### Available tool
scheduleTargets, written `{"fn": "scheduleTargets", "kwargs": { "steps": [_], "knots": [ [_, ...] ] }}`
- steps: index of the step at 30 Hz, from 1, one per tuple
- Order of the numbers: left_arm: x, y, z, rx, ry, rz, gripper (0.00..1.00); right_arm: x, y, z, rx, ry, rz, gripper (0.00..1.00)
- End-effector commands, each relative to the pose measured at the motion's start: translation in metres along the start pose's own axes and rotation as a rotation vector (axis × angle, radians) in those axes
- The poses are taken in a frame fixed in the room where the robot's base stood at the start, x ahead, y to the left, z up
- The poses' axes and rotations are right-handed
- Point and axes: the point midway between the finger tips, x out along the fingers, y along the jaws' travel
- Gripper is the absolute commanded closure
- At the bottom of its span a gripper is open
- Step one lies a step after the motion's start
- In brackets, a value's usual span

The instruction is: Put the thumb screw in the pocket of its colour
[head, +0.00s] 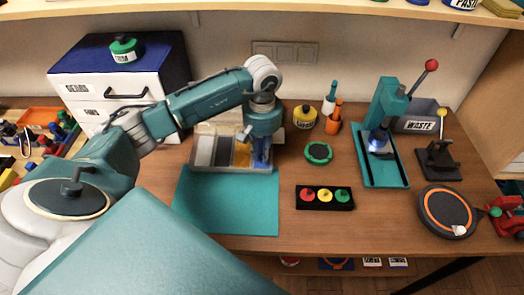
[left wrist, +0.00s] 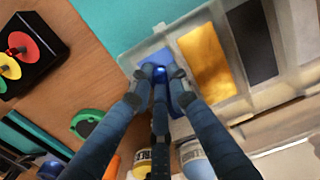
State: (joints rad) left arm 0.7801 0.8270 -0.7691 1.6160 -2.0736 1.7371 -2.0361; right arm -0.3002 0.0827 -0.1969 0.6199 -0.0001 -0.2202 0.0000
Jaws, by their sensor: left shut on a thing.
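My left gripper (head: 260,152) points down over the right end of a sorting tray (head: 222,169) in the head view. In the left wrist view its fingers (left wrist: 161,74) are shut on a small blue thumb screw (left wrist: 160,70), mostly hidden by the fingertips. The screw is over the blue pocket (left wrist: 156,56) at the tray's end; I cannot tell whether it touches the pocket floor. Beside that are a yellow pocket (left wrist: 208,60), a dark grey pocket (left wrist: 251,40) and a pale one (head: 204,150). My right gripper is not in view.
A teal mat (head: 226,208) lies before the tray. Right of it are a black block with coloured knobs (head: 325,197), a green disc (head: 318,152), bottles (head: 304,117) and a teal press (head: 384,150). A drawer unit (head: 115,92) stands behind my left arm.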

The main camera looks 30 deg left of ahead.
Motion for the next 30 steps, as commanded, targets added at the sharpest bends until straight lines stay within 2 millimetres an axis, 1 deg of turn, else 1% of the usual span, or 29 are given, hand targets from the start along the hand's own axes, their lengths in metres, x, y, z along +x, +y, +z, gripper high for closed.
{"fn": "scheduleTargets", "kwargs": {
  "steps": [2,10,11,12,23,26,29,30],
  "knots": [
    [0.004,0.000,0.000,0.000,0.000,0.001,1.00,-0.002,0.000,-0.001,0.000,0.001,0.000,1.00],
    [0.007,0.000,-0.001,0.000,0.001,0.001,1.00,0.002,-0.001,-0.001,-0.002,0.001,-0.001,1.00],
    [0.006,0.000,-0.001,0.000,0.001,0.001,0.80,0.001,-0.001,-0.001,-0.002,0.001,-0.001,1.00],
    [0.005,0.000,0.000,0.000,0.001,0.001,0.76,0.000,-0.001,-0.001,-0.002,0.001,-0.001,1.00],
    [0.002,0.000,-0.001,0.000,0.002,0.000,0.76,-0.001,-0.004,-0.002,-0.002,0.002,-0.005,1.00],
    [-0.007,0.000,-0.002,0.000,0.006,0.002,0.76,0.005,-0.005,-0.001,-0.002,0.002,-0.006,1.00],
    [-0.025,0.000,-0.003,0.000,0.008,0.003,0.76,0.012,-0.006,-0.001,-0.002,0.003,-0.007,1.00],
    [-0.034,0.000,-0.003,0.000,0.009,0.003,0.76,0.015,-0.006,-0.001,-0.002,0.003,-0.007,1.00]
  ]
}}
